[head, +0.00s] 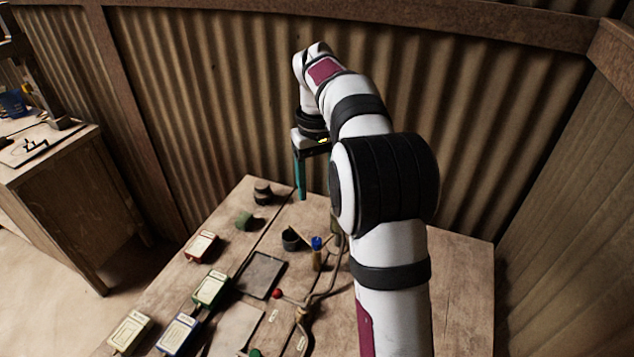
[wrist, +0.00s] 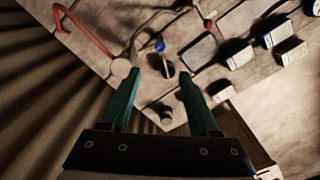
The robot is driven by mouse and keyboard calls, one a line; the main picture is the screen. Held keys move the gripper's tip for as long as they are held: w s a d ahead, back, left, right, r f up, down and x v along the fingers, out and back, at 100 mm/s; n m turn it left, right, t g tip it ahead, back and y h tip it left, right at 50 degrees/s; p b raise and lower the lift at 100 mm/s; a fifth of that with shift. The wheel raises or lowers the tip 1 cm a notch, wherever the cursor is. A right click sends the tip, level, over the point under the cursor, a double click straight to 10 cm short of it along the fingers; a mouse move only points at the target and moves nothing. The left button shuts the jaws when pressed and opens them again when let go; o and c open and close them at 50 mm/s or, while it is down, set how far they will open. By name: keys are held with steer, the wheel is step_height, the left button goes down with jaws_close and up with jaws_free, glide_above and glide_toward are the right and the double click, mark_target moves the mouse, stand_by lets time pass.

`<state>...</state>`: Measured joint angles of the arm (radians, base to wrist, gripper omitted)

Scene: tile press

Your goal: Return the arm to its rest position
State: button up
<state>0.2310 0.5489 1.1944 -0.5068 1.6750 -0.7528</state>
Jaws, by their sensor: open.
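My gripper shows in the wrist view (wrist: 160,75) with its two green fingers spread apart and nothing between them. In the head view one green finger (head: 300,178) hangs down below the wrist, above the far part of the workbench. My white and black arm stands raised on the right side of the bench and hides part of it. The fingers appear clear of the bench top (head: 455,290).
A red-knobbed lever (head: 277,293) is near the middle. A corrugated wall (head: 220,100) stands behind.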

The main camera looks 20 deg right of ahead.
steer(key=s+a+r+m+y, duration=0.1)
steer(key=s+a+m, duration=0.1)
steer(key=s+a, duration=0.5)
steer(key=s+a+r+m, duration=0.1)
steer(key=s+a, duration=0.2)
steer(key=s, duration=0.9)
steer(key=s+a+f+m, duration=0.1)
steer(key=s+a+f, duration=0.1)
steer(key=s, duration=0.4)
steer(key=s+a+f+m, duration=0.1)
steer(key=s+a+f, duration=0.1)
steer(key=s+f, duration=0.2)
steer(key=s, duration=0.3)
steer(key=shift+s+m+y, duration=0.15)
steer(key=shift+m+y, duration=0.25)
